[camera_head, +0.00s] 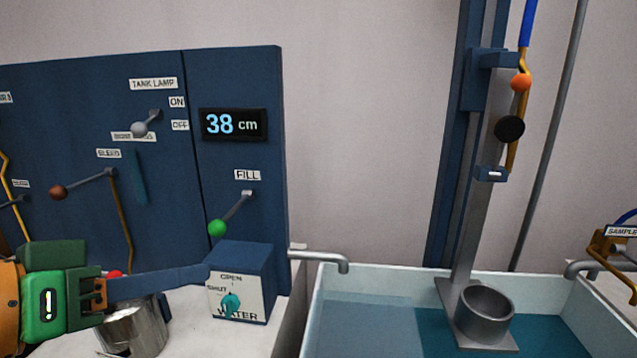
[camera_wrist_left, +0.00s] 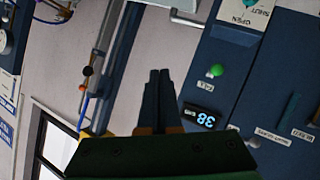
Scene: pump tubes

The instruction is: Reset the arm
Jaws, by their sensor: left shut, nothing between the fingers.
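My left gripper (camera_head: 198,275) comes in from the lower left in the head view, with its fingers pointing right and together. Its tips overlap the left edge of the blue water box in the picture; I cannot tell how far apart they are in depth. In the left wrist view the shut fingers (camera_wrist_left: 160,100) stand in the middle with nothing between them. The blue water box (camera_head: 240,258) has a teal knob (camera_head: 231,301) on its front. My right gripper is not in view.
The blue panel carries a display (camera_head: 233,124) reading 38 cm, a green-knobbed fill lever (camera_head: 217,228) and a tank lamp lever (camera_head: 140,129). A metal pot (camera_head: 135,332) stands below my gripper. A water basin (camera_head: 400,277) with a grey cup (camera_head: 485,312) stands to the right.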

